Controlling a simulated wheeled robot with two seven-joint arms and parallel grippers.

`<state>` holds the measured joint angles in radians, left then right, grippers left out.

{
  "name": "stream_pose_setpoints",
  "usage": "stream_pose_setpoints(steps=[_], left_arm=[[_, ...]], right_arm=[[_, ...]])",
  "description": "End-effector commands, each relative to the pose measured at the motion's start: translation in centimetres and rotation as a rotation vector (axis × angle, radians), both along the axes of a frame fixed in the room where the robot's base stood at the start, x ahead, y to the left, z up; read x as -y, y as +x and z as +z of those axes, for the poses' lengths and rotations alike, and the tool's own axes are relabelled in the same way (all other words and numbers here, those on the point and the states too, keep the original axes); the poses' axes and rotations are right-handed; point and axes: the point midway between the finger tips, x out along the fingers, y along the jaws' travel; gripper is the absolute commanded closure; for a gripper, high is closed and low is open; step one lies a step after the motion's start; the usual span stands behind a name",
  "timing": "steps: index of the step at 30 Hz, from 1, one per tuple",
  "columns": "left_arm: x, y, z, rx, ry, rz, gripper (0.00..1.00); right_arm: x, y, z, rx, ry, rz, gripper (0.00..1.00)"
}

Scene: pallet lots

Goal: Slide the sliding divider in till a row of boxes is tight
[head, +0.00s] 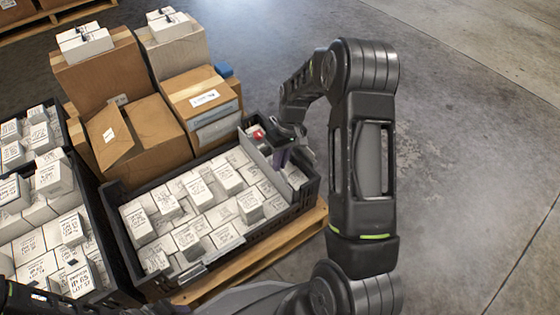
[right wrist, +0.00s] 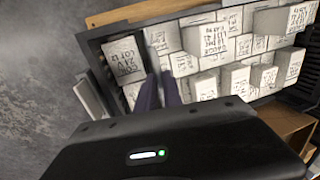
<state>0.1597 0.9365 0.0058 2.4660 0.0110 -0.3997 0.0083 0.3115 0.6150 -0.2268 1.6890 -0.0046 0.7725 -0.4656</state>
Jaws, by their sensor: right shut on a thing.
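The sliding divider (head: 264,163) is a light grey panel near the right end of a black crate (head: 140,268). Several white printed boxes (head: 228,178) fill the crate on its left, some stacked higher. A few boxes (head: 295,176) are on its right. My right gripper (head: 281,158) reaches down at the divider and is shut on it. In the right wrist view, its two dark fingers (right wrist: 160,90) point down among the boxes, with a printed box (right wrist: 123,60) close to their left. The gripped part is mostly hidden there. My left gripper is not in view.
The crate sits on a wooden pallet (head: 245,262). Brown cartons (head: 136,135) stand behind it, and more box-filled crates (head: 104,277) stand at left. A small red thing (head: 257,134) lies in the crate's back corner. Grey floor (head: 460,180) at right is clear.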

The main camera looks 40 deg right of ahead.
Motion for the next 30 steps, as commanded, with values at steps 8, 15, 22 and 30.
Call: stream_pose_setpoints(steps=[8,15,22,30], left_arm=[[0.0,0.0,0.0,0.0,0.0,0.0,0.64],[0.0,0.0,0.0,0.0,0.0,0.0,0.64],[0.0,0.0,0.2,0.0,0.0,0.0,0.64],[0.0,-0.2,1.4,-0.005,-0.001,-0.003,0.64]], right_arm=[[0.0,0.0,0.0,0.001,-0.001,0.0,1.0],[0.0,0.0,0.0,0.001,-0.001,0.0,1.0],[-0.3,0.0,0.1,0.001,0.0,0.001,1.0],[-4.0,0.1,0.3,0.0,0.003,0.004,1.0]])
